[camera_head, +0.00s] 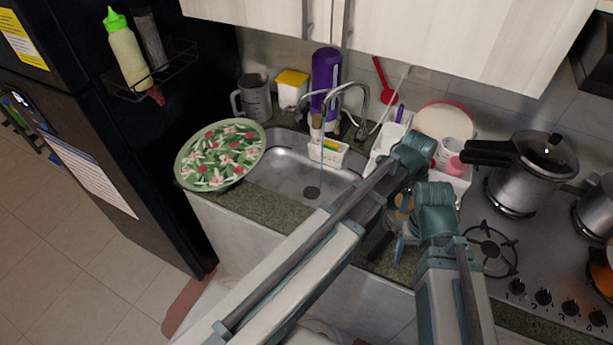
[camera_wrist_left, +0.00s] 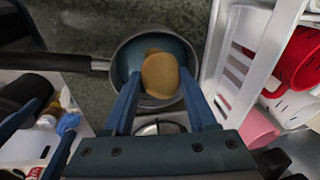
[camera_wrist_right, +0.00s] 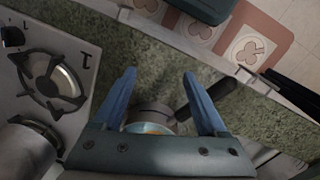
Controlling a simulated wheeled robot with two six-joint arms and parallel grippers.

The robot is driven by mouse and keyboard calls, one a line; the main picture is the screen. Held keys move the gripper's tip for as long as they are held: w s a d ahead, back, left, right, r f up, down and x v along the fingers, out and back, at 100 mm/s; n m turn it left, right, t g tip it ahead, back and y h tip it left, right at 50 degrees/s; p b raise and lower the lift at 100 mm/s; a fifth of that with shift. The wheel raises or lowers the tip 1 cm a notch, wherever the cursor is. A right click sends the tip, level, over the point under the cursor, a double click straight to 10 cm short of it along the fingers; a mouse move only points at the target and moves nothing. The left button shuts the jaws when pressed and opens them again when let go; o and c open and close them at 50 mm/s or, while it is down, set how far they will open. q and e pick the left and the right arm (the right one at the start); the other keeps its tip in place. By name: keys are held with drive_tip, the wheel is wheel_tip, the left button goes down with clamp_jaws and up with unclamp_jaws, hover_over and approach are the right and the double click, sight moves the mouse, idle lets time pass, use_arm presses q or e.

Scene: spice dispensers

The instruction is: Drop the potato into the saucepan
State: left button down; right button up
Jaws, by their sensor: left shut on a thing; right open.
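The tan, rounded potato (camera_wrist_left: 160,76) is between the fingers of my left gripper (camera_wrist_left: 158,72) in the left wrist view, and that gripper is shut on it. The saucepan (camera_wrist_left: 122,62), grey with a bluish inside, shows behind and around the potato, its dark handle pointing left. I cannot tell how high the potato is above the pan's floor. In the right wrist view the saucepan (camera_wrist_right: 150,112) is partly hidden by the gripper body. My right gripper (camera_wrist_right: 158,74) is open, its fingers spread on either side of the pan. In the head view my arms mostly hide the pan.
A pressure cooker (camera_head: 535,170) stands on the stove (camera_head: 485,285) to the right. A white rack (camera_wrist_left: 225,80) stands close right of the saucepan. The sink (camera_head: 285,172) and a floral plate (camera_head: 220,155) are to the left. The counter's front edge is close.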

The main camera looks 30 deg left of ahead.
use_arm(q)
drive_tip(key=shift+c, duration=0.6)
unclamp_jaws()
drive_tip(key=shift+r, duration=0.2)
wheel_tip(320, 180, up, 13)
drive_tip(key=s+a+p, duration=0.1)
drive_tip(key=s+p, duration=0.1)
drive_tip(key=p, duration=1.1)
drive_tip(key=shift+r+p, duration=0.2)
drive_tip(key=shift+p, duration=0.15)
drive_tip(key=shift+a+f, duration=0.1)
drive_tip(key=f+b, duration=0.4)
drive_tip(key=w+f+b, duration=0.1)
drive_tip(key=f+b, duration=0.4)
drive_tip(key=w+d+f+b, duration=0.1)
drive_tip(key=f+b, duration=0.3)
drive_tip(key=shift+d+f, duration=0.1)
drive_tip(key=shift+f, duration=0.05)
